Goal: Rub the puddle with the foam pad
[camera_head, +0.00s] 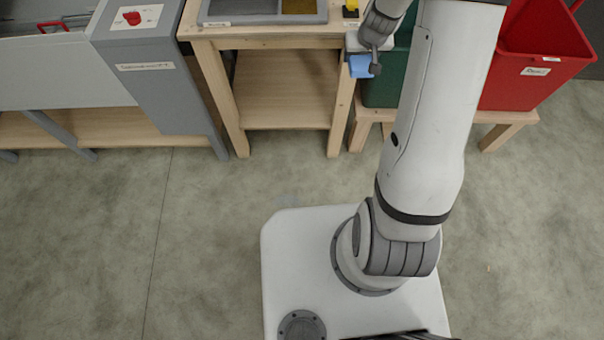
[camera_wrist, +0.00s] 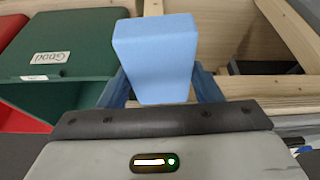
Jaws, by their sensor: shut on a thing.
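The light blue foam pad (camera_wrist: 154,55) is held between the blue fingers of my gripper (camera_wrist: 158,88) in the wrist view. In the head view the pad (camera_head: 360,66) shows small at the end of my arm, in front of the wooden table's right side and beside the green bin. My gripper (camera_head: 366,68) is shut on it, partly hidden behind my wrist. No other puddle is clear.
A wooden table (camera_head: 270,43) with a lower shelf carries a grey tray (camera_head: 232,12). To its right stand a green bin (camera_head: 384,92) and a red bin (camera_head: 543,48) on a low wooden bench (camera_head: 507,117). A grey cabinet (camera_head: 155,75) stands left. Open floor lies in front.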

